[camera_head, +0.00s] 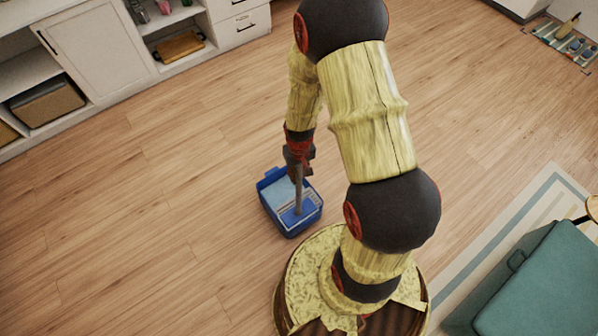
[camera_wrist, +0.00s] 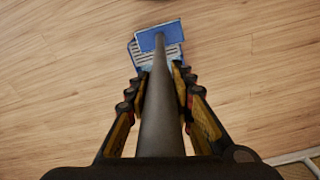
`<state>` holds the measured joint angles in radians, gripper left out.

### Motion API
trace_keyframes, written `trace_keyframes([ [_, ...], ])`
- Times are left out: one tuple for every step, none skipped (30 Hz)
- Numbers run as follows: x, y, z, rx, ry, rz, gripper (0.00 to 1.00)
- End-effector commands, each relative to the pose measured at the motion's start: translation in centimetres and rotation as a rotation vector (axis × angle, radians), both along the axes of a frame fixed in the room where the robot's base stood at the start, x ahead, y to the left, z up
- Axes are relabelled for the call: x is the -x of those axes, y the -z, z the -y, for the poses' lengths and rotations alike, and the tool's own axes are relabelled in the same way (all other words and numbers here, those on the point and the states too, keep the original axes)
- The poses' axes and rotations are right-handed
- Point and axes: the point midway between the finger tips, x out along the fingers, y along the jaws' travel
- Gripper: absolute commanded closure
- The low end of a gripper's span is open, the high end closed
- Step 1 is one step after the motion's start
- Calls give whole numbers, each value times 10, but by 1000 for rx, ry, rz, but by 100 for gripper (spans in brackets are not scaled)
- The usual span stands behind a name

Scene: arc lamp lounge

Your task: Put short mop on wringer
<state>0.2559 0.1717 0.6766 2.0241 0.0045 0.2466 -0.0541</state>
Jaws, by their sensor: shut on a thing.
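My gripper (camera_head: 298,162) is shut on the grey pole of the short mop (camera_head: 298,195). In the wrist view the pole (camera_wrist: 160,110) runs away between the fingers to a flat blue mop head (camera_wrist: 152,42). The blue bucket (camera_head: 292,229) stands on the floor below my gripper. The wringer, a pale slatted grate (camera_wrist: 143,56), shows at the bucket's top, partly behind the mop head. In the head view the mop's lower end overlaps the bucket's opening. I cannot tell whether the mop head touches the wringer.
Wooden floor (camera_head: 130,215) is clear to the left of the bucket. White cabinets (camera_head: 95,55) line the top left. A teal ottoman (camera_head: 545,285) stands on a striped rug (camera_head: 530,215) at the lower right. A tray of small items (camera_head: 567,45) lies at the top right.

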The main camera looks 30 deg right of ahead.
Motion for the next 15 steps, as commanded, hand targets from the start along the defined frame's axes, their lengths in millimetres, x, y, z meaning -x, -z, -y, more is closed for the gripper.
trace_keyframes([
  [-10,8,7,0,3,2,100],
  [-15,11,10,0,2,1,100],
  [-22,14,15,0,1,2,100],
  [-26,17,18,0,2,1,100],
  [-29,22,20,0,2,0,100],
  [-33,30,23,0,2,-1,100],
  [-37,34,25,0,2,0,100],
  [-40,39,27,0,2,0,100],
  [-44,44,30,0,1,0,100],
  [-47,48,32,0,1,1,100],
  [-50,52,34,0,0,1,100],
  [-52,55,35,0,0,1,100],
  [-54,58,37,0,0,1,100],
  [-56,60,38,0,0,1,100],
  [-58,61,39,0,0,1,100],
])
